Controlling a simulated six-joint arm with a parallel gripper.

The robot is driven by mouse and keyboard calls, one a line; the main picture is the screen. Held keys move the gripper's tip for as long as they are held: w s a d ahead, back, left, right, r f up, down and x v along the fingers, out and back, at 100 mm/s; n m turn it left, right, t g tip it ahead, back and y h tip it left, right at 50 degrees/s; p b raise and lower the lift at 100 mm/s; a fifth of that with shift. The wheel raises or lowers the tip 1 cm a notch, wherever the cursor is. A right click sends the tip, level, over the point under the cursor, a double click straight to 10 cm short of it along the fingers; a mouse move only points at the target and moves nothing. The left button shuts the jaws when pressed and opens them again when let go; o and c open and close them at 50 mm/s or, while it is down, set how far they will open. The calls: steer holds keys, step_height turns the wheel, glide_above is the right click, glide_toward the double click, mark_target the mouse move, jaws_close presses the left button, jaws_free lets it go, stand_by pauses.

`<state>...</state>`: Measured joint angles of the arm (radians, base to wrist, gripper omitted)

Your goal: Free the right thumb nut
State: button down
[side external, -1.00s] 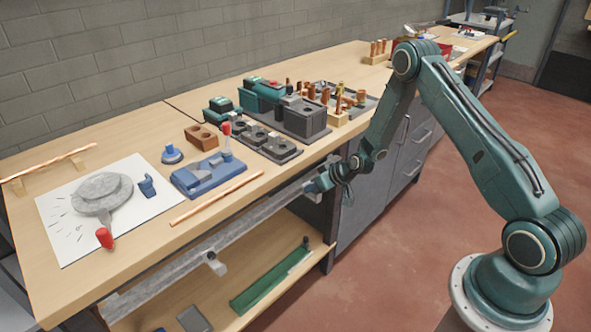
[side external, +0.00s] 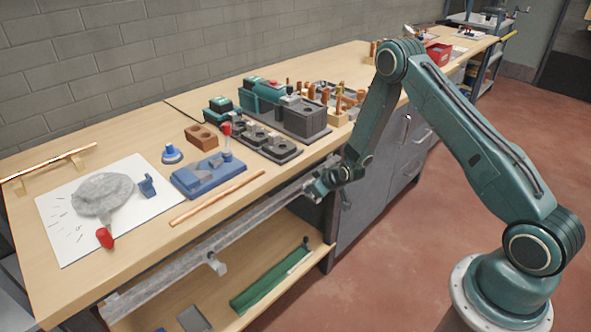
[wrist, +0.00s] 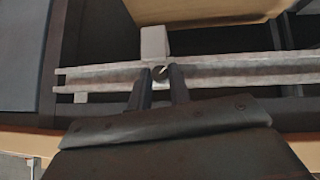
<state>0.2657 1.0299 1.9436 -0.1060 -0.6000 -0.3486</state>
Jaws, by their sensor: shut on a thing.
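A long grey metal rail (side external: 190,245) runs along the bench front below the top. My gripper (side external: 318,188) is at the rail's right end in the side view. In the wrist view my gripper's two dark fingers (wrist: 165,85) stand on either side of a small dark round right thumb nut (wrist: 159,73), shut on it against the rail. The fingers partly hide the nut, and its thread cannot be seen. A pale block (wrist: 154,42) sits just behind it. Another bracket with a knob (side external: 217,264) hangs farther left on the rail.
A copper pipe (side external: 217,198) lies near the bench's front edge above the rail. A blue fixture (side external: 200,178) and a dark grey fixture (side external: 272,143) stand behind it. A lower shelf (side external: 270,258) holds a green bar (side external: 270,278). The floor around my arm is clear.

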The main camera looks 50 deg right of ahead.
steer(key=shift+w+a+r+n+h, duration=0.15)
steer(key=shift+w+n+h, duration=0.1)
steer(key=shift+h, duration=0.2)
steer(key=shift+w+r+n+h, duration=0.1)
steer(key=shift+n+h, duration=0.15)
steer(key=shift+h, duration=0.6)
steer(key=shift+a+f+n+t+h, duration=0.1)
steer(key=shift+a+n+t+h, duration=0.05)
steer(key=shift+n+t+h, duration=0.2)
steer(key=shift+n+h, duration=0.55)
steer(key=shift+h, duration=0.3)
